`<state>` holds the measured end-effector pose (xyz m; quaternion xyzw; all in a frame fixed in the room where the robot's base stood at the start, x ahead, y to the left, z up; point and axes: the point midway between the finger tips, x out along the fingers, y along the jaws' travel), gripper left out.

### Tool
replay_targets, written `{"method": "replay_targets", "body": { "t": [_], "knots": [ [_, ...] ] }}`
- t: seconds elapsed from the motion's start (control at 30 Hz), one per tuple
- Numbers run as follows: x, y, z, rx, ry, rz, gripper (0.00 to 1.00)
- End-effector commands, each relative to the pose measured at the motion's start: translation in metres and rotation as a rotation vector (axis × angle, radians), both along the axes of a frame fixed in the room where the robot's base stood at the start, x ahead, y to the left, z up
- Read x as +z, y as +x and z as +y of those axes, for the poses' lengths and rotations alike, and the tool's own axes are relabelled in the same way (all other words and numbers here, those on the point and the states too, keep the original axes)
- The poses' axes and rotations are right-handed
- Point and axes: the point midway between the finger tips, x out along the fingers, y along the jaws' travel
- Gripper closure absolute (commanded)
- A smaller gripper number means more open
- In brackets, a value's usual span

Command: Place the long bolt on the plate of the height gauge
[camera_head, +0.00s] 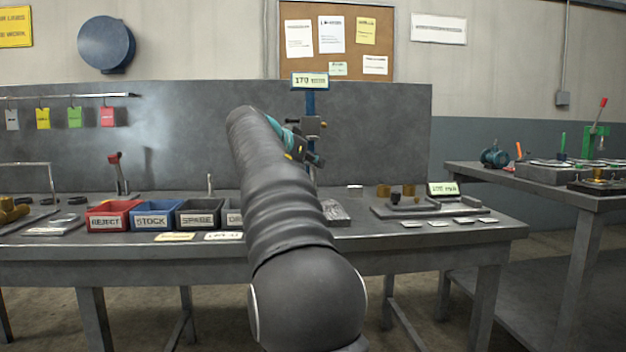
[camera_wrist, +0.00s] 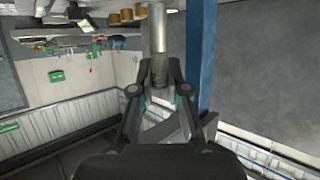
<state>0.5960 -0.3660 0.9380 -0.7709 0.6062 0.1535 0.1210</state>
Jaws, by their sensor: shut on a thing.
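The height gauge has a blue post (camera_head: 310,103) with a sign on top that appears to read 170 mm. Its grey plate (camera_head: 335,212) shows beside my arm, partly hidden by it. The post also stands close beside my gripper in the wrist view (camera_wrist: 203,50). My gripper (camera_head: 316,160) is up near the gauge's post, well above the bench. In the wrist view, my gripper (camera_wrist: 160,82) is shut on the long bolt (camera_wrist: 160,68), grey with a threaded part between the fingers.
Red REJECT (camera_head: 108,216), blue STOCK (camera_head: 157,216) and grey SPARE (camera_head: 201,215) bins stand left of my arm. A second bench (camera_head: 560,185) stands further right.

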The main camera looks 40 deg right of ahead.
Motion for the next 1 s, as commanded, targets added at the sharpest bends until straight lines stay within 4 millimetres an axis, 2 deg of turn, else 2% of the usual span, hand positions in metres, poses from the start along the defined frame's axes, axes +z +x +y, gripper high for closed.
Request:
{"method": "replay_targets", "body": {
  "t": [0.3, 0.77, 0.8, 0.87, 0.9, 1.0],
  "knots": [
    [-0.037, 0.001, 0.0, -0.001, -0.001, 0.001, 1.0],
    [-0.043, 0.001, 0.0, 0.0, -0.001, 0.0, 1.0],
    [-0.044, 0.001, 0.0, 0.0, -0.001, 0.001, 0.81],
    [-0.043, 0.001, 0.0, 0.0, -0.001, 0.0, 0.66],
    [-0.043, 0.001, 0.0, 0.0, -0.001, 0.0, 0.61],
    [-0.043, 0.001, 0.0, 0.0, -0.001, 0.0, 0.61]
  ]
}}
